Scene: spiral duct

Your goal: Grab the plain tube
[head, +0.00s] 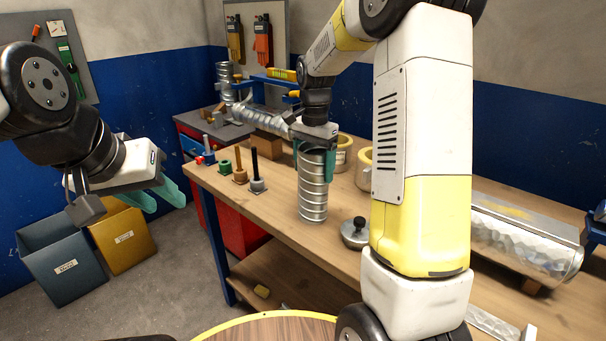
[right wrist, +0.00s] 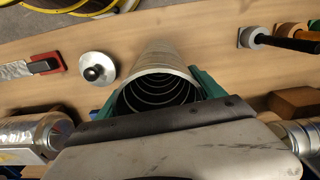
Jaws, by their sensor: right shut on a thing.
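The plain tube (head: 312,190) is a silver spiral-ribbed duct piece standing upright near the front edge of the wooden workbench (head: 281,214). My right gripper (head: 316,162) is shut on its upper end, one teal finger on each side. In the right wrist view the tube (right wrist: 160,90) shows its open round mouth between the teal fingers of the gripper (right wrist: 160,92). I cannot tell whether its bottom touches the bench. My left gripper (head: 158,196) hangs left of the bench, away from the tube. Its teal fingers look apart and nothing shows between them.
A round metal lid with a black knob (head: 354,233) lies right of the tube. Pegs on bases, including a black one (head: 256,172), stand to its left. Another silver duct (head: 262,124) lies behind. A foil-wrapped duct (head: 520,238) lies at right. Grey (head: 62,262) and yellow bins (head: 122,240) stand on the floor.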

